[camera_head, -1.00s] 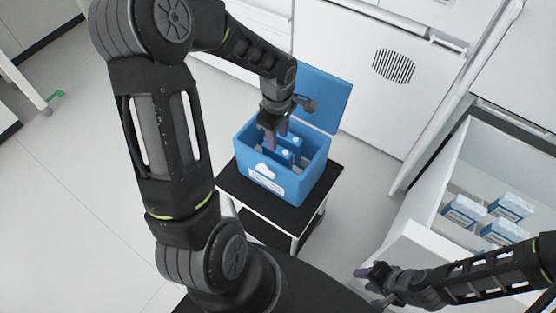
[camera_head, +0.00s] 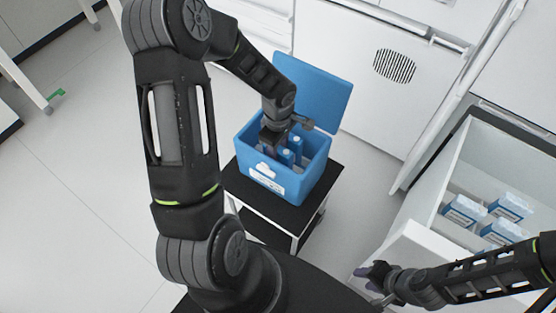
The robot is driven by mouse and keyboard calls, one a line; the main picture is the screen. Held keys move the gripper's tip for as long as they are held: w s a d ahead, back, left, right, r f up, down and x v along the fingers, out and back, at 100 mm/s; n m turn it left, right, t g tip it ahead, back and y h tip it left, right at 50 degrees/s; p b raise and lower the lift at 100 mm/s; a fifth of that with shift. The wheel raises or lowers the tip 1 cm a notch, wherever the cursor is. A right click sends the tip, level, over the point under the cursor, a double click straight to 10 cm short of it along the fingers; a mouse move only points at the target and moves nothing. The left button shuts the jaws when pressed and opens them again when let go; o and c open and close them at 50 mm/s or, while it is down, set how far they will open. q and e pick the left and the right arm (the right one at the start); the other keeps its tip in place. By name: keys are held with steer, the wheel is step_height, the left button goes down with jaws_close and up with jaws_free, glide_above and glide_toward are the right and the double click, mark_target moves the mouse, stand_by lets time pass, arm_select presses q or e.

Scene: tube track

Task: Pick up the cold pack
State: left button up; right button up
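Blue-and-white cold packs (camera_head: 463,211) stand in the open white drawer at the right. Blue packs (camera_head: 296,146) also stand inside the open blue cooler box (camera_head: 313,169). My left gripper (camera_head: 268,150) reaches down into the cooler box, at the left of these packs. Its fingertips are hidden by the box and the gripper body, so I cannot tell whether it holds anything. My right gripper (camera_head: 366,272) is low at the right, in front of the drawer and apart from the packs. Its fingers are small and partly hidden.
The cooler box stands on a small black-topped table (camera_head: 269,206), its blue lid (camera_head: 322,88) raised at the back. The open drawer (camera_head: 430,247) juts out at the right. White cabinets stand behind.

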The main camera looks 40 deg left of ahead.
stand_by(0.5)
arm_select(q)
jaws_close()
stand_by(0.3)
